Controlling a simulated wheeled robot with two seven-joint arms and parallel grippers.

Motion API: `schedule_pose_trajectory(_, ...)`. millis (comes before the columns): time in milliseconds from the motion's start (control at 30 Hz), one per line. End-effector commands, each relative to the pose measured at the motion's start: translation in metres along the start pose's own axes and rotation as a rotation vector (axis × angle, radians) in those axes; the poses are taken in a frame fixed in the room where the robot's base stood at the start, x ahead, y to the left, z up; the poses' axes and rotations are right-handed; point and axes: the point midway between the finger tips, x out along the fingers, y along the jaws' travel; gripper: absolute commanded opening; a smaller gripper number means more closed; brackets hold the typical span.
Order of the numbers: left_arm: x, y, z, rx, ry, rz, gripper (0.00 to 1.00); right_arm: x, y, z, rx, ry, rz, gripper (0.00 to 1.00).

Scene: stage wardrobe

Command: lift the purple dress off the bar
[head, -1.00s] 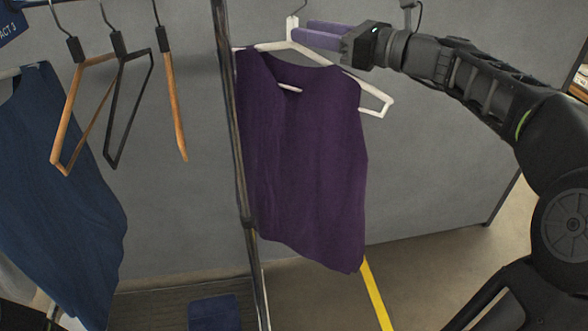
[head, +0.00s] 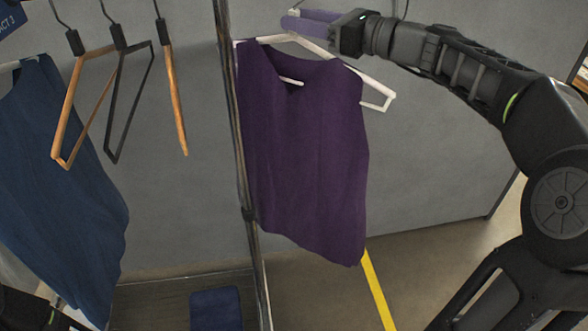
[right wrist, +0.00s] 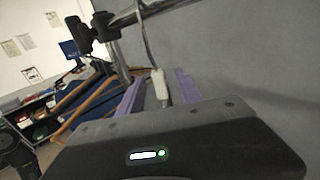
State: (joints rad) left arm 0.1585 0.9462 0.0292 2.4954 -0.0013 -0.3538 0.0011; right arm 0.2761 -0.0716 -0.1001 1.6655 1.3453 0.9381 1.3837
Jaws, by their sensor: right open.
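The purple dress (head: 302,150) hangs on a white hanger (head: 377,84) right of the rack's upright post in the head view. The hanger's hook and the bar it hangs from are cut off or hidden at the top. My right gripper (head: 290,19) reaches in from the right, its purple fingers at the top of the hanger, above the dress's neckline. In the right wrist view the gripper (right wrist: 158,80) is open, with a white part of the hanger (right wrist: 159,86) between its fingers; I cannot tell whether they touch it. My left gripper is not in view.
The dark rack post (head: 240,160) stands close to the dress's left edge. A blue garment (head: 60,190) and empty hangers, including a black one (head: 128,100), hang at left. A blue object (head: 215,309) sits low by the post. A grey wall (head: 430,150) stands behind.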

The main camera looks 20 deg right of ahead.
Motion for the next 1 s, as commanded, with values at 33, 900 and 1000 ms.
schedule_pose_trajectory(33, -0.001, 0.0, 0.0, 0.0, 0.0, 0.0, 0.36, 0.001, 0.0, 0.0, 0.0, 0.0, 0.001, 0.41)
schedule_pose_trajectory(900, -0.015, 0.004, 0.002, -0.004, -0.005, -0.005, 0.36, 0.052, 0.001, -0.001, 0.0, 0.0, 0.0, 0.41)
schedule_pose_trajectory(1000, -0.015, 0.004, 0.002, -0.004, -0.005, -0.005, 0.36, 0.052, 0.001, -0.001, 0.0, 0.0, 0.0, 0.41)
